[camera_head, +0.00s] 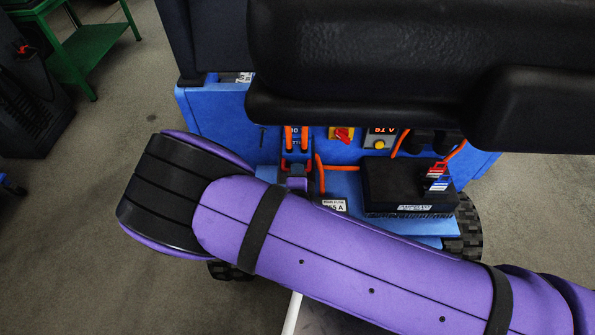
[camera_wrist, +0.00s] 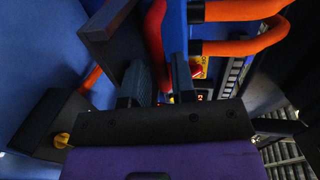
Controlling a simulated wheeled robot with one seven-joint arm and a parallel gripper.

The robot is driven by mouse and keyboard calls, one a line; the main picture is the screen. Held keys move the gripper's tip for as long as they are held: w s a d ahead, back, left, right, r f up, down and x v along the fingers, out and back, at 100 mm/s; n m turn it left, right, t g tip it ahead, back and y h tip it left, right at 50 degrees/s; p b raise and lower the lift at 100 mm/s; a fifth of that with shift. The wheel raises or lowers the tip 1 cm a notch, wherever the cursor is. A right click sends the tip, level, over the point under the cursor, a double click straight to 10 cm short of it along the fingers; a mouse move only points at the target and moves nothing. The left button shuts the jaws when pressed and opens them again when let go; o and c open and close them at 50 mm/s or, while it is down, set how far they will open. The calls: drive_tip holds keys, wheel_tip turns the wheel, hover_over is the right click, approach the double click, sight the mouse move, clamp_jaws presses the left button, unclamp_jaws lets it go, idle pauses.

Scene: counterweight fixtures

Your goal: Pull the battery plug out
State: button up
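The battery plug appears in the wrist view as a blue block (camera_wrist: 176,28) with dark cable ends and two thick orange cables running right from it. A red curved bar (camera_wrist: 153,38) runs along its left side. My gripper (camera_wrist: 160,68) points toward them, its two dark fingers apart. The red bar shows in the gap, and I see no clear contact. In the head view the orange cables (camera_head: 297,138) rise from the blue panel, with the plug area partly behind my purple arm. My fingers are mostly hidden there.
A black box (camera_head: 400,187) with red and blue connectors sits right on the blue chassis (camera_head: 215,115). A red-and-yellow switch (camera_head: 341,134) and a lit display (camera_head: 382,131) are behind. A black padded body overhangs above. A dark bracket (camera_wrist: 105,25) stands close left of my fingers.

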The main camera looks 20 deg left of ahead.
clamp_jaws()
drive_tip(key=shift+f+v, duration=0.2)
drive_tip(key=shift+v, duration=0.9)
drive_tip(key=shift+f+v, duration=0.2)
drive_tip(key=shift+v, duration=0.85)
unclamp_jaws()
